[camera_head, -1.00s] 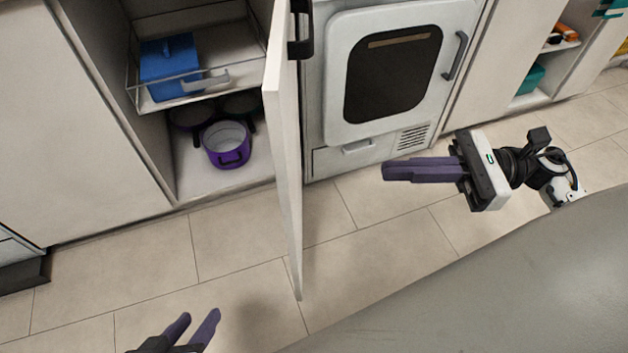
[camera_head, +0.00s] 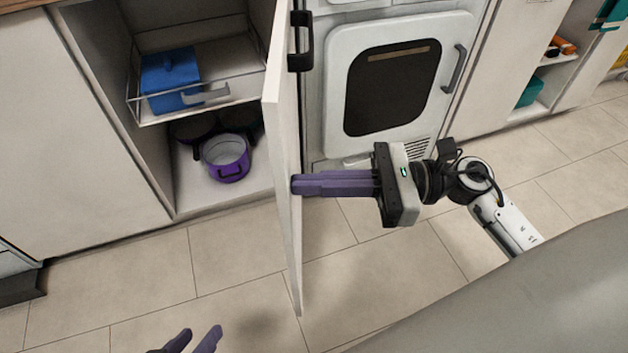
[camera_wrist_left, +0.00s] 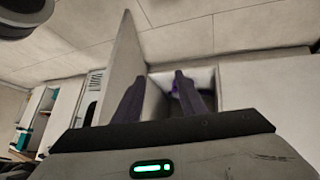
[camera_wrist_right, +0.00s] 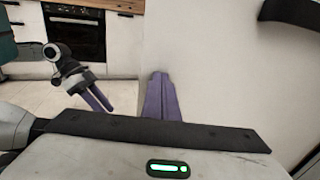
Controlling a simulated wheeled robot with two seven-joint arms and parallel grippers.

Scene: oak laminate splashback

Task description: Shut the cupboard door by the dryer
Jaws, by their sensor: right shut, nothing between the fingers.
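The cupboard door (camera_head: 285,150) stands wide open, swung out from the cupboard (camera_head: 170,190) beside the dryer (camera_head: 392,85). Its black handle (camera_head: 301,41) is on the face towards the dryer. My right gripper (camera_head: 296,185) is shut and empty, its fingertips at that outer face, below the handle; they look in contact. In the right wrist view the closed fingers (camera_wrist_right: 162,78) point at the pale door panel (camera_wrist_right: 210,70). My left gripper (camera_head: 200,340) is open and empty, low in the head view. The left wrist view shows its parted fingers (camera_wrist_left: 158,80) and the door (camera_wrist_left: 122,65).
Inside the cupboard are a wire drawer (camera_head: 215,98) with a blue box (camera_head: 170,78), and a purple pot (camera_head: 226,158) with dark pans below. The tiled floor (camera_head: 220,260) in front is clear. Open shelves (camera_head: 545,80) stand at the right.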

